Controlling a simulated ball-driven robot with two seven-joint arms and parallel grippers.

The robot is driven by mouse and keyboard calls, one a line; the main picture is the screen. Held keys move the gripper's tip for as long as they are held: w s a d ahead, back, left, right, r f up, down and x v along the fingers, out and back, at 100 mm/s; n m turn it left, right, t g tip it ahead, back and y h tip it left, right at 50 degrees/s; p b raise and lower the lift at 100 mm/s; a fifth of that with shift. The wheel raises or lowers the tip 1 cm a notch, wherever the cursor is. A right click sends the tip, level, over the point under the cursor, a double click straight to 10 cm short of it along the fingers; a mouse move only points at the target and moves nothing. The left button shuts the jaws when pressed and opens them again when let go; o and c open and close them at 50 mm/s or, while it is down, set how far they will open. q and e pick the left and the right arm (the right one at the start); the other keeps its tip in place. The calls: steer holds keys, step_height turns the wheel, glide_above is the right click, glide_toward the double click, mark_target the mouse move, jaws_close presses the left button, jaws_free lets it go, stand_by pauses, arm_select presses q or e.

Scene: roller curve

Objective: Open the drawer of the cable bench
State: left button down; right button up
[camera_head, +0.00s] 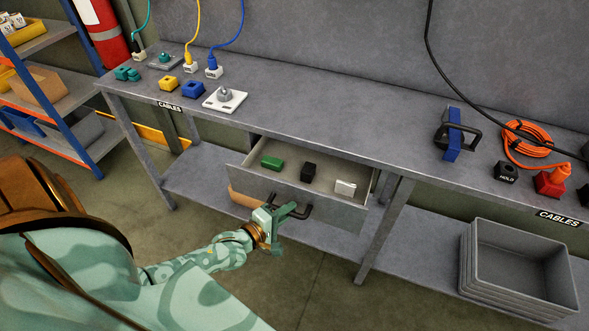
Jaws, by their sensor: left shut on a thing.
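The cable bench (330,112) is a long grey metal bench with "CABLES" labels on its front edge. Its drawer (335,213) sticks out from under the top, with its inside showing. In it lie a green block (272,163), a black block (308,172) and a white block (345,187). The drawer's dark handle (304,211) is on its front face. My left gripper (288,211) is at this handle and shut on it, partly hiding it. My right gripper is not in view.
On the bench top stand plugs with cables, a white plate with a grey knob (225,98), an orange cable coil (526,140) and a blue-strapped black handle (454,135). Grey crates (515,240) sit on the lower shelf. A shelf rack (60,110) stands at left.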

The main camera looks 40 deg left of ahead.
arm_select(q)
steer(key=s+d+p, duration=0.3)
steer(key=s, duration=1.1)
steer(key=shift+d+p, duration=0.2)
steer(key=shift+p, duration=0.2)
steer(key=c, duration=1.4)
jaws_free()
steer(key=v, duration=1.6)
steer(key=shift+s+p, duration=0.2)
steer(key=shift+p, duration=0.1)
